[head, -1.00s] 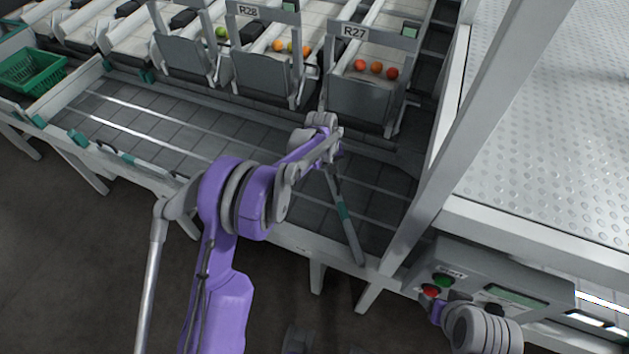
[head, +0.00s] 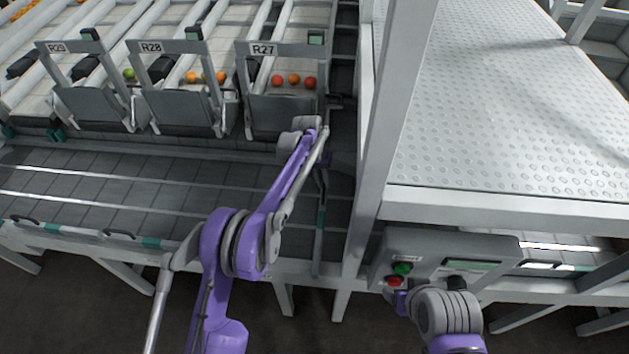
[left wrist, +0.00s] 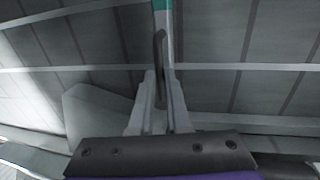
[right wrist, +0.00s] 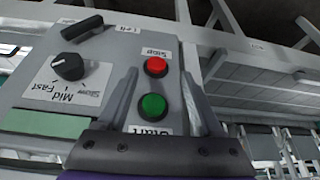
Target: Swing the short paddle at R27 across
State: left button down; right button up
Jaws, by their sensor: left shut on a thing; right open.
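The short paddle (head: 320,218) is a thin grey bar with a teal band. It lies nearly straight across the dark slatted belt (head: 200,180), from the near rail toward the right side of the R27 chute (head: 284,112). My left gripper (left wrist: 158,88) is shut on the paddle, which also shows in the left wrist view (left wrist: 164,30).
The panel has a red Stop button (right wrist: 156,66), a green Start button (right wrist: 152,106) and a speed knob (right wrist: 68,66). A grey post (head: 392,120) stands just right of the paddle. Orange-red tomatoes (head: 294,80) sit in R27. The belt left of the paddle is clear.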

pick_arm(q)
jog(key=shift+s+d, duration=0.1)
jog(key=shift+d, duration=0.15)
jog(key=c, duration=0.9)
grip_release()
jog(key=shift+d, duration=0.1)
jog(key=shift+r, duration=0.15)
jog(key=r, duration=0.3)
jog(key=a+r, duration=0.1)
jog(key=r, duration=0.3)
jog(key=a+r, duration=0.1)
jog(key=r, duration=0.2)
jog(key=shift+a+r+p, duration=0.15)
jog(key=shift+p, duration=0.2)
